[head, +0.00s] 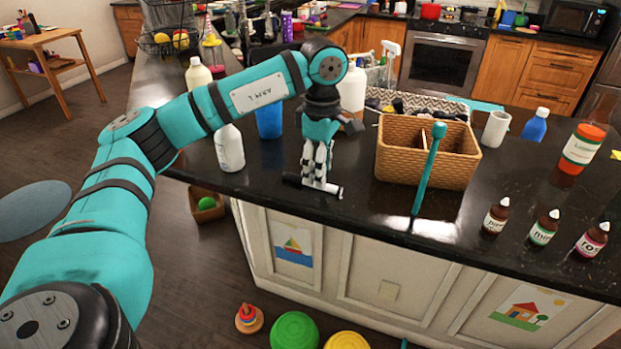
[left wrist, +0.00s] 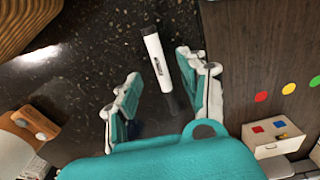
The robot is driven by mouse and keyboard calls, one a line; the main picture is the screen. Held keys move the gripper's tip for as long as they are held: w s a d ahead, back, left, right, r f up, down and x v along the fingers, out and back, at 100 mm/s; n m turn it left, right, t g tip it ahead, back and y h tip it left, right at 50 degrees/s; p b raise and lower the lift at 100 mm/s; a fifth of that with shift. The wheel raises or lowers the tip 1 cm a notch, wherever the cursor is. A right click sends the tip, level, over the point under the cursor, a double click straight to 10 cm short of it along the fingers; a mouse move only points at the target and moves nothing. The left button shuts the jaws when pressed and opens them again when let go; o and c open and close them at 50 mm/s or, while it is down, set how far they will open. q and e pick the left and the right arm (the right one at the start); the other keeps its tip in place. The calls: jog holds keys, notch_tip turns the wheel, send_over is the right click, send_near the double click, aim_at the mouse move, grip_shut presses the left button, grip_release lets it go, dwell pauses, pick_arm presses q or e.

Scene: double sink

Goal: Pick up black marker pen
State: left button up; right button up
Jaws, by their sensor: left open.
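A marker pen (left wrist: 155,55) with a white barrel and a dark end lies on the black counter near its front edge. In the head view its white end (head: 333,189) shows beside my left gripper (head: 318,182), and the rest is partly behind the fingers. My left gripper points down over the pen. In the left wrist view its two fingers (left wrist: 163,95) stand apart, with the pen lying between and beyond them, apparently not gripped. My right gripper is not in view.
A wicker basket (head: 393,165) stands right of my gripper, with a teal round-headed stick (head: 428,170) in front of it. A white bottle (head: 229,148) and a blue cup (head: 269,122) stand left and behind. Small brown bottles (head: 544,227) line the right front edge.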

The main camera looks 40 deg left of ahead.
pick_arm(q)
jog(key=shift+a+f, duration=0.2)
jog(key=shift+f, duration=1.3)
grip_shut()
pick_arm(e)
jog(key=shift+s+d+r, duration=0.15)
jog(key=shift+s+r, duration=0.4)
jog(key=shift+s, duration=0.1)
pick_arm(q)
jog(key=shift+r, duration=0.15)
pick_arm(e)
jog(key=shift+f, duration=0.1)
